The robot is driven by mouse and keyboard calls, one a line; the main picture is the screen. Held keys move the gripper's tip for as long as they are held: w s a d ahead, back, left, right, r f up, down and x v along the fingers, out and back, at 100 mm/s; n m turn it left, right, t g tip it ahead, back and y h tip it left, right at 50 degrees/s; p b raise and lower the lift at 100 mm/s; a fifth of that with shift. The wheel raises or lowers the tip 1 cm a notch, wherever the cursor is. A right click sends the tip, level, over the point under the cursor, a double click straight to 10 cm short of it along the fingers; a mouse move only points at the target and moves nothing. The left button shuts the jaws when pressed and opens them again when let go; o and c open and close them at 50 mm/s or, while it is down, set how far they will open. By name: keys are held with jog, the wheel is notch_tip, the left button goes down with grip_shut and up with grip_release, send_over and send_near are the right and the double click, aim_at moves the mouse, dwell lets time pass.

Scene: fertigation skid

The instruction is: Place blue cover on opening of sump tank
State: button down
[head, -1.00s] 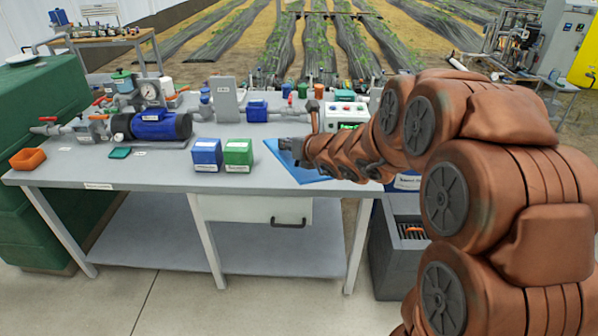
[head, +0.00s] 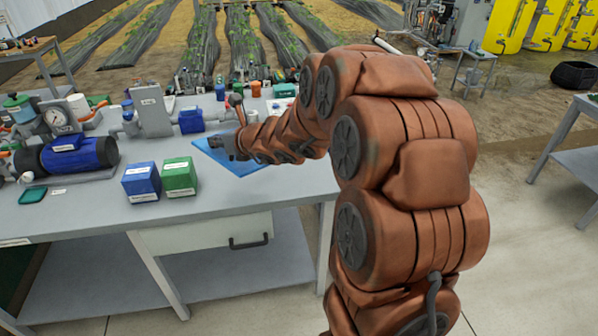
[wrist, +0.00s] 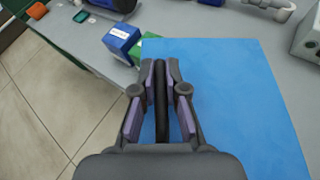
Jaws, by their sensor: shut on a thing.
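The blue cover (head: 262,182) is a flat blue sheet at the right part of the grey workbench in the head view. It fills much of the wrist view (wrist: 245,110). My gripper (head: 230,146) is over the cover. In the wrist view my gripper (wrist: 161,75) is shut on the cover's dark bar-like handle (wrist: 161,110). I cannot tell whether the cover rests on the bench or is slightly raised. The sump tank and its opening cannot be made out now; my arm blocks the area right of the bench.
A blue box (head: 141,182) and a green box (head: 179,177) stand left of the cover. A blue pump (head: 80,154), a grey upright block (head: 150,110) and small bottles stand behind on the workbench (head: 90,212). Open floor lies at right before another table (head: 575,160).

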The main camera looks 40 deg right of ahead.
jog(key=s+d+f+n+b, duration=0.1)
jog(key=s+d+f+b, duration=0.2)
jog(key=s+d+f, duration=0.65)
jog(key=s+d+f+n+b, duration=0.2)
jog(key=s+d+f+b, duration=0.3)
jog(key=d, duration=0.7)
jog(key=p, duration=0.3)
send_over(289, 181)
notch_tip(289, 181, down, 2)
jog(key=shift+f+y, duration=0.25)
jog(key=shift+y, duration=0.15)
jog(key=shift+w+d+f, duration=0.1)
jog(key=shift+f, duration=1.75)
jog(key=c, duration=1.2)
grip_release()
